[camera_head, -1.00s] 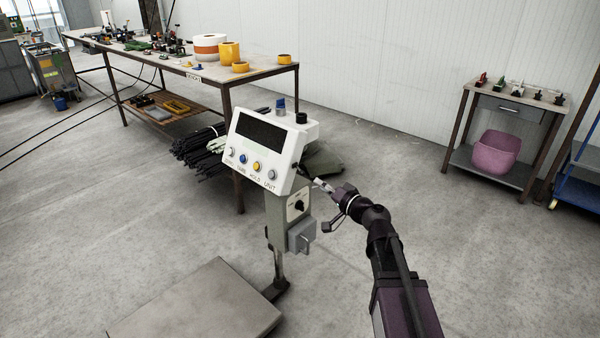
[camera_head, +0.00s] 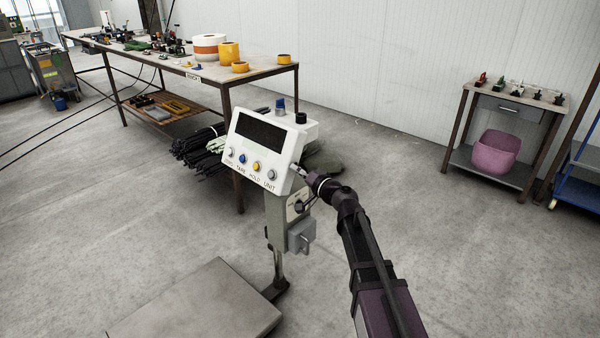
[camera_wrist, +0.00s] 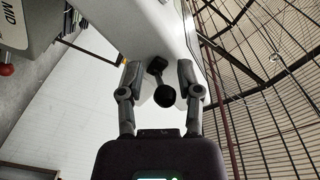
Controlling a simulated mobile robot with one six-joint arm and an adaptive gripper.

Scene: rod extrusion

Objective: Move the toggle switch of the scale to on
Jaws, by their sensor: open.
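The scale has a white display head (camera_head: 290,137) with a dark screen and a row of buttons, on a grey column over a floor platform (camera_head: 205,305). My gripper (camera_head: 299,171) is at the right side of the head, low down. In the wrist view, my gripper (camera_wrist: 158,74) is open, with one finger on each side of a black toggle switch (camera_wrist: 165,96). The toggle is a short lever with a round end, standing out from the white housing (camera_wrist: 150,30). It looks apart from both fingers. In the head view my gripper hides it.
Below the head, a grey box (camera_head: 300,236) sits on the column. A long workbench (camera_head: 215,73) stands behind, with dark rods (camera_head: 195,148) beneath. In the wrist view, a red knob (camera_wrist: 6,69) is at the left edge. The floor right of my arm is clear.

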